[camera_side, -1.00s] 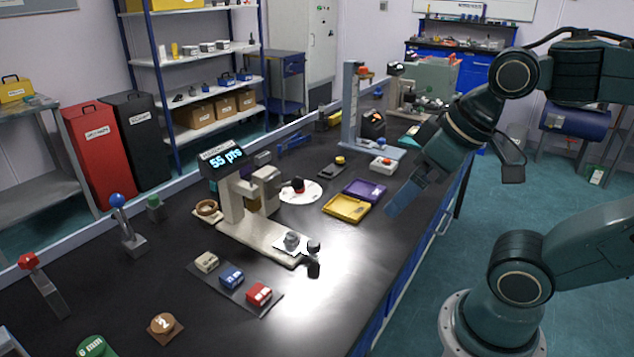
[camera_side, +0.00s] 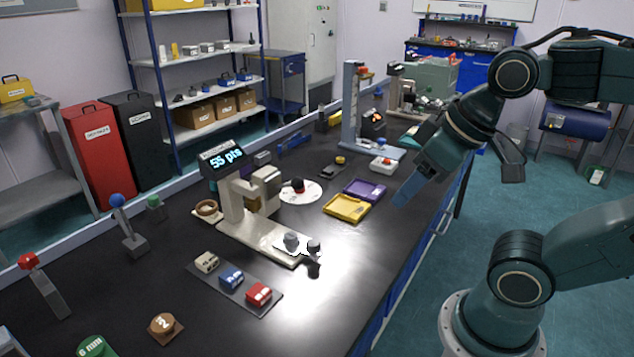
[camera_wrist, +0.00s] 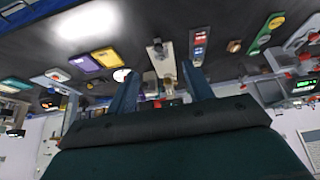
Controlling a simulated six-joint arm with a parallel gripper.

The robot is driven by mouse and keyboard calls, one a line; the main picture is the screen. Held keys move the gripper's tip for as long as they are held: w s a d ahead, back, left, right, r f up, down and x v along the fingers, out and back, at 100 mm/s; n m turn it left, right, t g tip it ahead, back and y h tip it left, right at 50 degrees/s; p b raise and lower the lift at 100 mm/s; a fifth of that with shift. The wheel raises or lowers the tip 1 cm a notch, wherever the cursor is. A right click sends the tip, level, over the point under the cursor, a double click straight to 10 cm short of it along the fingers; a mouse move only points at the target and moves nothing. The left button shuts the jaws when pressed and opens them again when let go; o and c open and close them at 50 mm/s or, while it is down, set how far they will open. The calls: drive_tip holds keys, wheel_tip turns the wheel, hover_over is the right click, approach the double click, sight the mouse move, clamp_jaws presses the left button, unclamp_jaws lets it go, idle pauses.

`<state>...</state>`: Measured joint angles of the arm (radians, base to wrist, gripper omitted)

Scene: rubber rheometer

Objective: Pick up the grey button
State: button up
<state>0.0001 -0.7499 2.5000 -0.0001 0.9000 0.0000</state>
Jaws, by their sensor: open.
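A small grey button-like piece (camera_side: 291,240) sits on a white pad at the front end of the rheometer's pale base (camera_side: 250,236). A dark knob (camera_side: 314,247) stands right beside it. My gripper (camera_side: 405,196) is above the bench's right edge, well to the right of the grey piece and apart from it. In the wrist view my gripper's two blue fingers (camera_wrist: 160,74) are spread with nothing held between them. The rheometer shows small between and beyond them; I cannot make out the grey piece clearly there.
A yellow tray (camera_side: 346,208) and a purple tray (camera_side: 366,188) lie between my gripper and the rheometer. A rack of coloured blocks (camera_side: 232,279) lies in front of the rheometer. A red-button box (camera_side: 384,164) stands farther back. The bench's front right is clear.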

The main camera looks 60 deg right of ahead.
drive_tip(key=w+d+f+n+g+y, duration=0.2)
drive_tip(key=w+n, duration=0.4)
drive_tip(key=w, duration=0.7)
drive_tip(key=w+d+f+n+y, duration=0.3)
drive_tip(key=w+d+f+n, duration=0.2)
drive_tip(key=w+d+f, duration=0.2)
drive_tip(key=shift+w+f, duration=0.5)
drive_tip(key=shift+w, duration=0.3)
approach(291, 235)
drive_tip(key=shift+x, duration=1.2)
drive_tip(key=shift+w+d, duration=0.1)
drive_tip(key=shift+x, duration=2.6)
